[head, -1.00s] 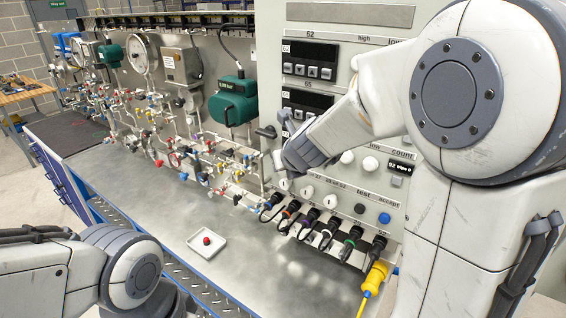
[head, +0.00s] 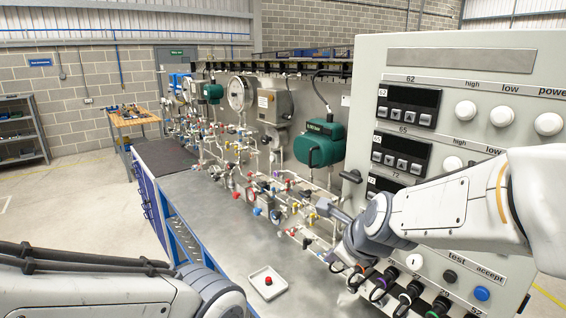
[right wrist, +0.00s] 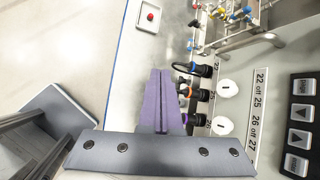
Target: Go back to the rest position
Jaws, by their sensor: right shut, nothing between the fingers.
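My right arm comes in from the right in the head view, in front of the grey control panel (head: 440,62). In the right wrist view the two purple fingers (right wrist: 160,74) lie together, shut and empty. They appear beside the black cable plugs (right wrist: 201,70) and the white switch knobs (right wrist: 227,89); I cannot tell whether they touch. My left arm shows at the lower left of the head view, and its gripper is out of frame.
A metal bench (head: 212,207) runs along the pipes and valves (head: 262,190). A white tray (head: 253,283) with a red button-like piece (head: 268,281) sits on it. Green gauge housings (head: 318,146) stand behind. Open floor (head: 70,215) lies to the left.

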